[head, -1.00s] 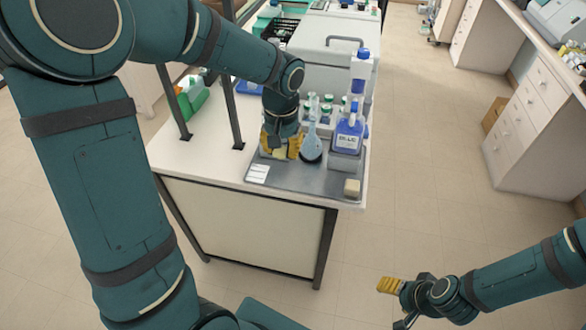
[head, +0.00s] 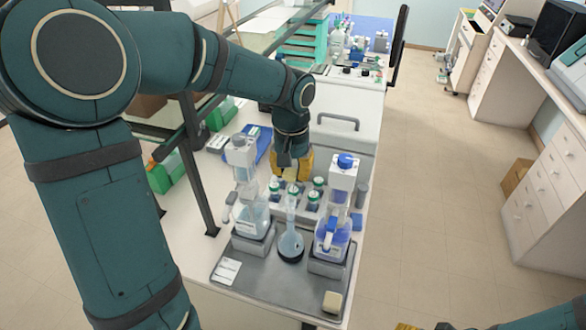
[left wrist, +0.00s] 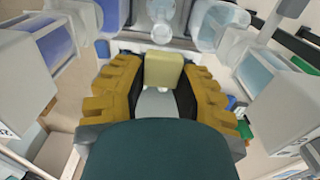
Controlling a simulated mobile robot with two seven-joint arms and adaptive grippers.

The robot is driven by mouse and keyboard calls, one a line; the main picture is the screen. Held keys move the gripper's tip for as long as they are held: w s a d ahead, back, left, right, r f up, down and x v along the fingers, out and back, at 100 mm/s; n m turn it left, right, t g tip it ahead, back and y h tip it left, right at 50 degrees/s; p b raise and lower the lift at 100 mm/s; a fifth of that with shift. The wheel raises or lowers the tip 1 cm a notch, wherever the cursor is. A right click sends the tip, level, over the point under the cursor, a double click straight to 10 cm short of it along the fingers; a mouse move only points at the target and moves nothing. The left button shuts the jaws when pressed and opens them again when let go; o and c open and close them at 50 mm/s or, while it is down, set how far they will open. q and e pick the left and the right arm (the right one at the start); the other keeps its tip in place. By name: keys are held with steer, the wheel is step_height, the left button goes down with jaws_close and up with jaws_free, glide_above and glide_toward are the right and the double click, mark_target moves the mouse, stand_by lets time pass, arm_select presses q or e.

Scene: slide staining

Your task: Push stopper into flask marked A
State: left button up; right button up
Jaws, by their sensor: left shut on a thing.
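A round-bottomed flask (head: 291,245) with pale blue contents stands upright in a dark ring on the grey tray (head: 255,285), between two dispenser bottles. I cannot read a letter on it. My left gripper (head: 291,178) is above the flask's neck in the head view, its yellow fingers pointing down. In the left wrist view its fingers are shut on a pale yellow block, seemingly the stopper (left wrist: 163,70). The flask's glass also shows in that view (left wrist: 162,30), beyond the fingertips. Whether stopper and neck touch is unclear. Only a fingertip of my right gripper (head: 405,327) shows at the bottom edge.
A clear-liquid bottle (head: 251,215) stands left of the flask and a blue-liquid bottle (head: 333,235) right of it, both close. Several small green-capped vials (head: 313,200) stand behind. A beige block (head: 331,301) lies at the tray's front right. The tray's front is mostly clear.

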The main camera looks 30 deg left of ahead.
mark_target(292, 196)
arm_select(q)
steer(key=shift+s+f+b, duration=0.1)
steer(key=shift+f+b, duration=0.6)
steer(key=shift+f, duration=0.2)
step_height(292, 196, down, 3)
steer(key=shift+f+b, duration=0.2)
steer(key=shift+b, duration=1.05)
steer(key=shift+f, duration=0.15)
steer(key=shift+f+b, duration=0.55)
steer(key=shift+f, duration=0.25)
stand_by(0.7)
steer(key=o, duration=1.3)
steer(key=shift+r, duration=0.15)
